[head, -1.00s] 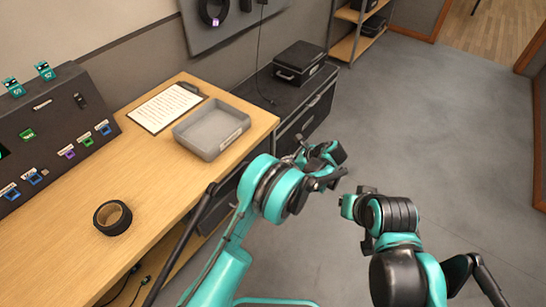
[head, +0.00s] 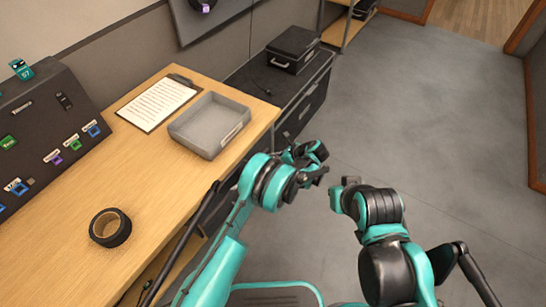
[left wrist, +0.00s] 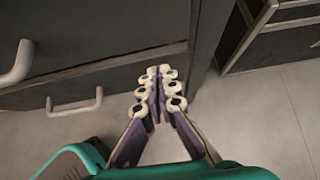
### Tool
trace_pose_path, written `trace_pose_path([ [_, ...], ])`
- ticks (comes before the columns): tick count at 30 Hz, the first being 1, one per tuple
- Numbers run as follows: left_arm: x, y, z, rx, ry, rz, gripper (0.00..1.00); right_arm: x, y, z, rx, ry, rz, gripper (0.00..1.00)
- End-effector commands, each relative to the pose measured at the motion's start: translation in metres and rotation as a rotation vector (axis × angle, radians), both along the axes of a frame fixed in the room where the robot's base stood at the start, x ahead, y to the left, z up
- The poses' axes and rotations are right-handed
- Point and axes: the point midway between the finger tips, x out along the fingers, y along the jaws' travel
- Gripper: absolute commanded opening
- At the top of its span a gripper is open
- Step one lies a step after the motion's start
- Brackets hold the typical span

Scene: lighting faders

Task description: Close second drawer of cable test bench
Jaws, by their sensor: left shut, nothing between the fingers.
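The test bench (head: 150,150) has a wooden top with a dark sloped console on it. Its dark drawer fronts show in the left wrist view: an upper front (left wrist: 90,30) with a grey handle (left wrist: 16,63) at the left edge, and a lower front (left wrist: 115,88) with a grey handle (left wrist: 75,106). I cannot tell how far either drawer is out. My left gripper (head: 322,163) is by the bench's right end; in the left wrist view its fingertips (left wrist: 160,82) are together and empty, near the lower front's right end. My right gripper (head: 338,193) is near it, its jaws unclear.
A grey tray (head: 210,125), a clipboard (head: 158,103) and a roll of black tape (head: 110,228) lie on the bench top. A dark cabinet (head: 310,100) with a black case (head: 293,48) on it stands beyond the bench. The grey floor (head: 440,130) to the right is clear.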

Motion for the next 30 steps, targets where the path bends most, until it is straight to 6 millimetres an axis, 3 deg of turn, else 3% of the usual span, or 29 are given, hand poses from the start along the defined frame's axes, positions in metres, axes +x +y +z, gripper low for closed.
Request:
trace_pose_path([
  [15,0.002,0.001,0.000,0.000,0.000,-0.003,0.00,0.000,0.000,0.000,0.000,0.000,0.000,0.00],
  [22,0.016,0.021,0.000,0.000,0.000,0.000,0.00,0.000,0.000,0.000,0.000,0.000,0.000,0.00],
  [30,0.019,0.025,0.002,0.003,-0.004,0.000,0.00,0.000,0.000,0.000,0.000,0.000,0.000,0.00],
])
